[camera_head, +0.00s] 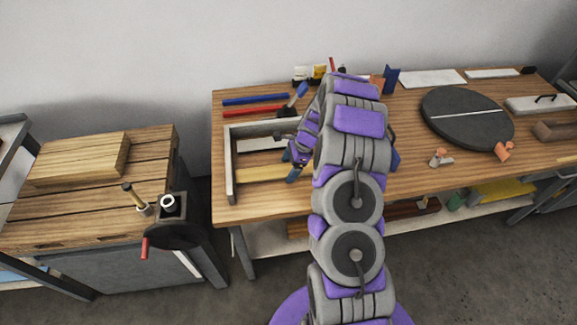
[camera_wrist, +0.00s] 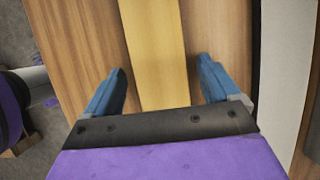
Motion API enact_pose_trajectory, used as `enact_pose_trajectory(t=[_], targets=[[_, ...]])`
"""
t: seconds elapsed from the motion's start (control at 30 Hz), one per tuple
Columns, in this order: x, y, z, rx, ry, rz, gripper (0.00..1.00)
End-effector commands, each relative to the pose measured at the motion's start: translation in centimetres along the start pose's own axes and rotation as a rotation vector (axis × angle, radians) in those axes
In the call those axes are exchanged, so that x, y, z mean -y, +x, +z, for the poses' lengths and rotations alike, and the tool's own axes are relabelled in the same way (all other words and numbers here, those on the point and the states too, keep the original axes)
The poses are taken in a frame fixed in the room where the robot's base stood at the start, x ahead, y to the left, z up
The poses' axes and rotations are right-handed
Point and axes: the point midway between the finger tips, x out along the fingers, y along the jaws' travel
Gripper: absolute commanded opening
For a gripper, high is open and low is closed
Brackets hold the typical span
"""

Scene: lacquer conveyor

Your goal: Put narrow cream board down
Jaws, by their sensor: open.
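A narrow pale cream-yellow board (camera_head: 262,173) lies on the workbench, inside the front part of a light frame (camera_head: 231,165). In the wrist view the board (camera_wrist: 158,45) runs from the top edge down between my two blue fingers. My gripper (camera_wrist: 162,68) is open, with one finger on each side of the board. Bare wood shows between the board and each finger, so neither visibly grips it. In the head view my gripper (camera_head: 293,160) is at the board's right end, and my arm hides that end.
Red and blue bars (camera_head: 255,99) lie behind the frame. A dark round disc (camera_head: 467,118) and a white panel (camera_head: 432,78) are to the right. A second bench (camera_head: 90,210) with a wooden slab (camera_head: 82,157) stands at left, across a gap. A whitish strip (camera_wrist: 283,80) borders the wrist view.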

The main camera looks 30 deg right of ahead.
Motion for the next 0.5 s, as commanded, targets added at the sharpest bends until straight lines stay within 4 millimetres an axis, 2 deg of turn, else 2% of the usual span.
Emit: enact_pose_trajectory(t=[0.27,0.5], targets=[[0.0,-0.2,0.1,-0.001,0.000,-0.001,0.89],[0.0,-2.5,0.2,-0.003,0.000,-0.003,0.89]])
